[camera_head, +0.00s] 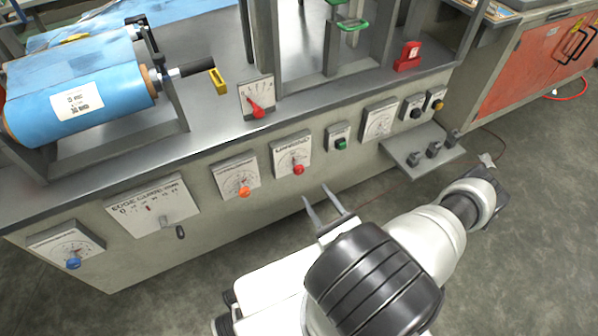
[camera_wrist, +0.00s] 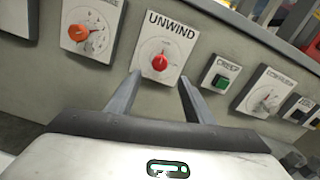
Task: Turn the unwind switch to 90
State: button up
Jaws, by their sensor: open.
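The unwind switch (camera_wrist: 160,62) is a red knob on a white panel (camera_wrist: 172,28) labelled UNWIND with a dial scale. It also shows in the head view (camera_head: 298,169) on the machine's grey front face, near the middle. My gripper (camera_head: 318,190) is open and empty, in front of the front face and a little below and right of the red knob in that view. In the wrist view the two fingers of my gripper (camera_wrist: 161,78) point toward the panel, with the knob between and beyond their tips. No contact with the knob is visible. The dial's numbers are too small to read.
An orange knob (camera_wrist: 79,33) is on the panel to the left, and a green button (camera_wrist: 221,82) is on the right. A grey shelf (camera_head: 400,158) juts out at the right. A blue film roll (camera_head: 75,95) lies on top. Floor is clear in front.

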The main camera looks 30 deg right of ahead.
aim_at(300, 172)
jog(key=w, duration=0.4)
jog(key=w+b, duration=0.1)
jog(key=w, duration=0.3)
jog(key=w+b, duration=0.1)
jog(key=w, duration=0.3)
jog(key=shift+w+a, duration=0.2)
jog(key=shift+a, duration=0.05)
jog(key=c, duration=1)
